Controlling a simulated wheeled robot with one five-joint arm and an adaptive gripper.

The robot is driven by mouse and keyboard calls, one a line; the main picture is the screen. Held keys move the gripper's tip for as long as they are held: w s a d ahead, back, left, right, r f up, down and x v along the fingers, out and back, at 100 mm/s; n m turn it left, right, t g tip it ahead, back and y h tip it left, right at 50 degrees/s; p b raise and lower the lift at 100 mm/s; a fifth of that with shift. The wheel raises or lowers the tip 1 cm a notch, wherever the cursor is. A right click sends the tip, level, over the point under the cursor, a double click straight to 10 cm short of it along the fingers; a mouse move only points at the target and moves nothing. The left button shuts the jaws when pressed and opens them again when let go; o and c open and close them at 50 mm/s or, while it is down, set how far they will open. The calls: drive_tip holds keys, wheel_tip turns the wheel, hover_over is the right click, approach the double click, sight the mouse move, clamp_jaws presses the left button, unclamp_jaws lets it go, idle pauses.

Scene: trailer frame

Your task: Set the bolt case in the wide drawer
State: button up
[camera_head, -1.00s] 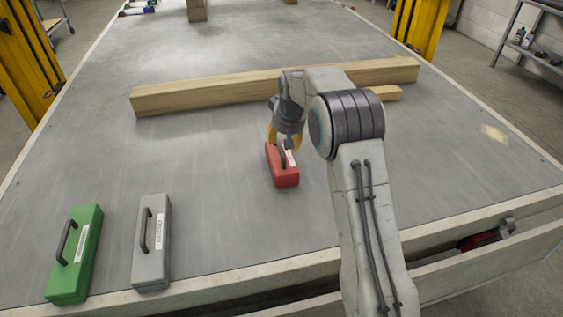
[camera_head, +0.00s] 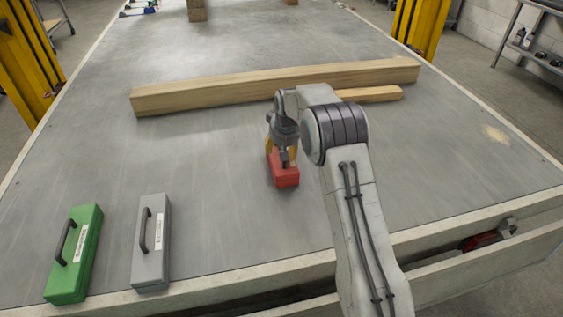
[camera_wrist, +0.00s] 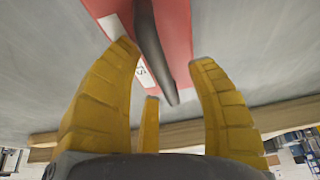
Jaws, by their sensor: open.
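A red case (camera_head: 286,180) with a dark handle lies on the grey deck in front of a long timber. In the wrist view the red case (camera_wrist: 178,25) shows its handle and a white label, partly hidden; its last letter looks like an S. My gripper (camera_head: 283,158) is over the red case. In the wrist view its yellow fingers (camera_wrist: 164,58) are spread, with the handle between them. A grey case (camera_head: 155,255) and a green case (camera_head: 82,265) lie at the front left. An open drawer (camera_head: 490,262) shows at the front edge, partly hidden by my arm.
A long timber (camera_head: 220,90) lies across the deck behind the red case, with a shorter piece (camera_head: 370,94) beside it. A red item (camera_head: 485,240) lies inside the drawer's right end. Yellow posts (camera_head: 425,25) stand beyond the deck. The deck right of my arm is clear.

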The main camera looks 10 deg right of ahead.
drive_tip(key=shift+f, duration=0.25)
idle(0.7)
clamp_jaws()
idle(0.3)
drive_tip(key=shift+r, duration=0.1)
